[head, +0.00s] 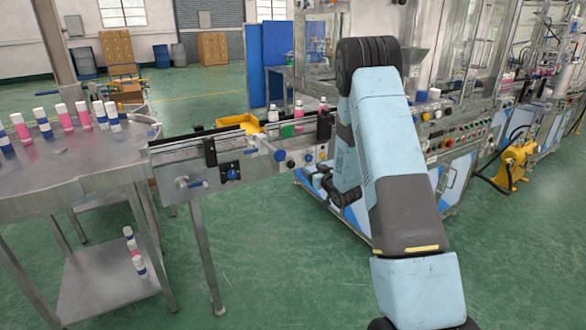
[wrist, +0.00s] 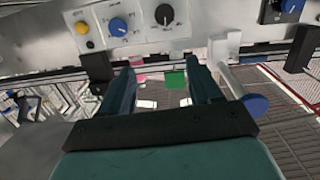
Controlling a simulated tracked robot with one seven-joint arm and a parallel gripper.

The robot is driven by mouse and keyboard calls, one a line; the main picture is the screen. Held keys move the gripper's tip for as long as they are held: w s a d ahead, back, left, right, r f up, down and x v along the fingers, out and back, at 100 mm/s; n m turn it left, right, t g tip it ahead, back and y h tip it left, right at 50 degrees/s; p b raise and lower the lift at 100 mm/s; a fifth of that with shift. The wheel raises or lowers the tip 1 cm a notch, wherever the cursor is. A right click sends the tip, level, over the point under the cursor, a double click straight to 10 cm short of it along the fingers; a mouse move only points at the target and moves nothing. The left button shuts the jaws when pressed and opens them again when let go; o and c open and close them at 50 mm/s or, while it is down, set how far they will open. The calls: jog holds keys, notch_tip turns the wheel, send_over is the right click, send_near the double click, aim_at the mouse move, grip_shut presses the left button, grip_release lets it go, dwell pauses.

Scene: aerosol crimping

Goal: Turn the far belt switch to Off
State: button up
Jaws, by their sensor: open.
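In the wrist view a grey panel carries a blue rotary knob (wrist: 118,26) and a black rotary knob (wrist: 165,15), each on a white plate with small, unreadable markings. A yellow button (wrist: 82,28) sits beside them. Another blue knob (wrist: 291,5) on a black plate is cut off at the upper right edge. I cannot tell which knob is the far belt switch or read its setting. My gripper (wrist: 161,75) is open and empty, its two fingers pointing towards the panel, apart from the knobs. In the head view my arm partly hides the gripper beside the conveyor.
The conveyor (head: 190,147) runs from a round steel table (head: 65,178) towards the machines. A blue disc-ended handle (wrist: 255,105) stands near the right finger. Bottles stand on the table. Green floor is open in front.

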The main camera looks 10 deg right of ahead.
jog(key=y, duration=0.1)
send_near(292, 165)
jog(key=shift+t, duration=0.4)
jog(key=x, duration=0.8)
jog(key=shift+w+a+f, duration=0.1)
jog(key=shift+a+f, duration=0.05)
jog(key=shift+f, duration=0.1)
jog(key=shift+c, duration=0.4)
